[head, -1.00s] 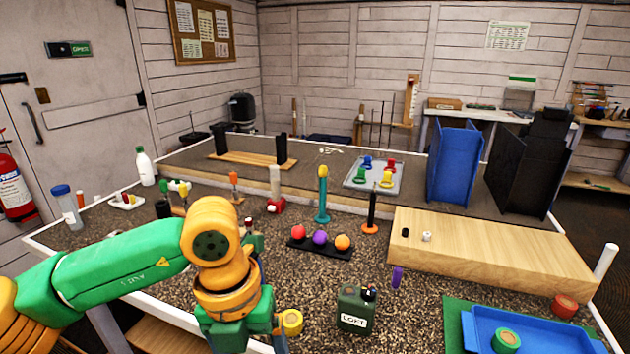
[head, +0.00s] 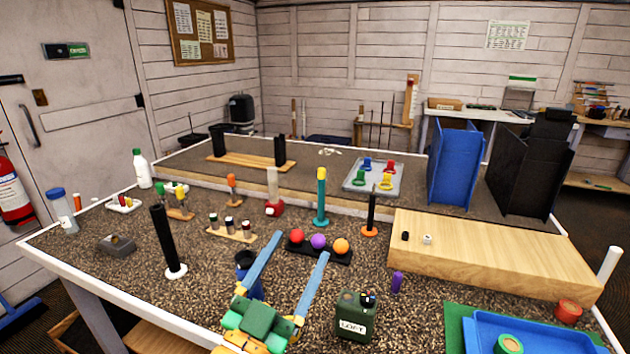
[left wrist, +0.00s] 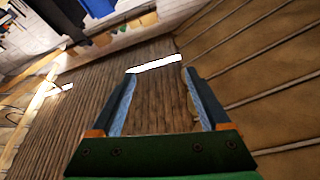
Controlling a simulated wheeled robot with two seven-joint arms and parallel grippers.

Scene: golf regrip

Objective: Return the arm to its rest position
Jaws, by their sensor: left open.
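My left gripper (head: 301,246) is at the bottom middle of the head view, over the front part of the speckled bench top (head: 75,243). Its two blue-grey fingers are spread wide apart and point away from me. Nothing is held between them. A dark blue cup (head: 244,260) stands beside the left finger, partly hidden by the gripper. My right gripper is out of view.
A black post on a white base (head: 170,240) stands left of the gripper. A rack with three balls (head: 318,252) lies just beyond the fingertips. The green LOFT can (head: 353,318) is close on the right. A wooden block (head: 490,250) and blue tray (head: 540,328) are farther right.

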